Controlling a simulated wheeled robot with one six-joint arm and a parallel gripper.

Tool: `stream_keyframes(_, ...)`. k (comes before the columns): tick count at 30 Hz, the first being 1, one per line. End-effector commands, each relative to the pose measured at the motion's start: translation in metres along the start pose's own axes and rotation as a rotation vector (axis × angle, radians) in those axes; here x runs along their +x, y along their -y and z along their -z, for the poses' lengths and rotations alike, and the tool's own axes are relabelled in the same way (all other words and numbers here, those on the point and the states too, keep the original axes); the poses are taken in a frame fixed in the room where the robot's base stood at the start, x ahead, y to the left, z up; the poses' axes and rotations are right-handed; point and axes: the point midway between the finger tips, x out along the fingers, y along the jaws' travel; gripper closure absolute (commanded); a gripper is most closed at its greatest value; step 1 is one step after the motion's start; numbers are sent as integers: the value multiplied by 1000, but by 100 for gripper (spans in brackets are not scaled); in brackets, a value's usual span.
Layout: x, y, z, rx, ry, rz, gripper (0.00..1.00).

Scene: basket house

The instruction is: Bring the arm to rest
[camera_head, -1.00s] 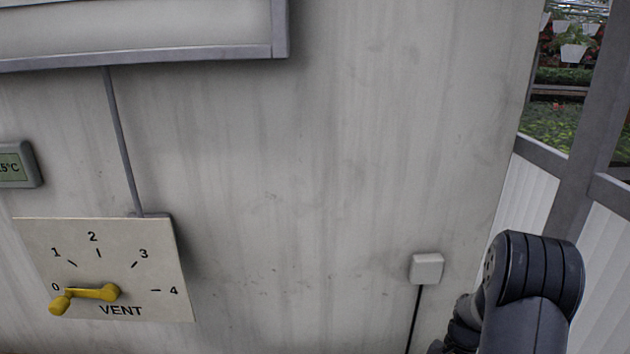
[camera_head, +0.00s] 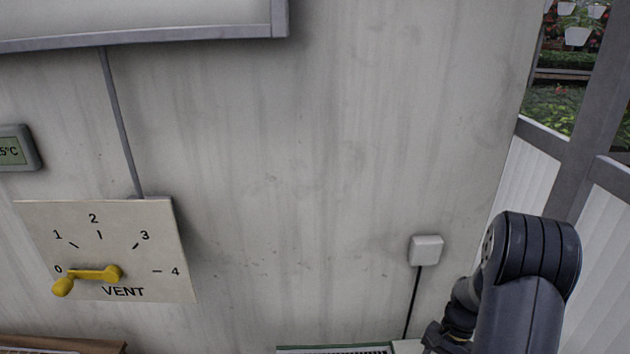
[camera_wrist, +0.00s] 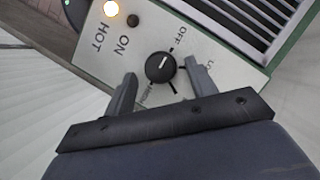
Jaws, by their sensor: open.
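My gripper (camera_wrist: 162,88) shows in the wrist view with its two fingers apart and nothing held between them. Beyond the fingertips is a black knob (camera_wrist: 160,67) on a pale control panel marked ON, HOT, OFF and HIGH. I cannot tell how far the fingers are from the knob. In the head view my dark arm stands at the lower right, and the gripper itself is hidden there.
A VENT dial plate (camera_head: 150,240) with a yellow handle (camera_head: 95,275) pointing at 0 is on the wall. A white box (camera_head: 426,250) with a cable hangs near my arm.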

Motion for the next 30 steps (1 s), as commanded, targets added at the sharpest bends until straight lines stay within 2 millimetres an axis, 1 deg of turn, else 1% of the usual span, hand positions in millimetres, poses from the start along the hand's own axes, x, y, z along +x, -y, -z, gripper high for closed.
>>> stream_keyframes(1, 12, 0, -2, 0, 6, -2, 46)
stream_keyframes(3, 6, -2, -2, 102, 1, 42, 46)
stream_keyframes(8, 6, -4, -3, 332, 2, 136, 46)
stream_keyframes(15, 7, -8, -5, 698, 3, 286, 46)
stream_keyframes(22, 8, -9, -6, 989, 2, 406, 46)
stream_keyframes(30, -37, -25, -12, 985, -4, 412, 46)
